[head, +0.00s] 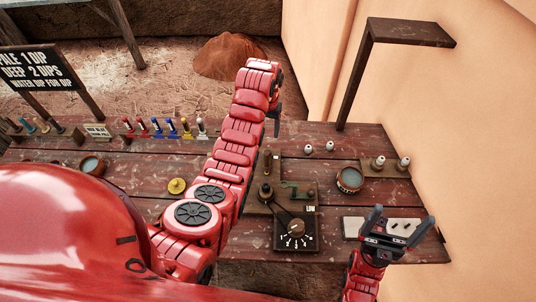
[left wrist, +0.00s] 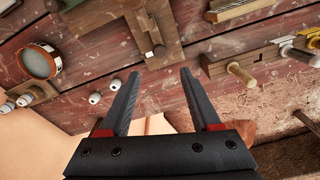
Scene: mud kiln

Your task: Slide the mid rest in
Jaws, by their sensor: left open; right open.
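A wooden and metal fixture (head: 295,240) with a dial and a green bracket (head: 293,188) stands on the bench right of centre. A small label shows beside the bracket. I cannot tell which part is the mid rest. In the left wrist view a wooden board (left wrist: 172,52) with a small pale-tipped part lies beyond the fingers. My left gripper (left wrist: 158,90) is open and empty, apart from the board. In the head view, my left arm reaches over the bench, hiding part of it. My right gripper (head: 400,218) is open and empty over the bench's right end, near a pale plate (head: 353,228).
Several coloured pegs (head: 171,128) stand in a row behind my left arm. A round dish (head: 349,180) and white knobs (head: 380,162) are at the right. A dark post with an arm (head: 412,32) rises behind them. A yellow disc (head: 177,186) lies left of my arm.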

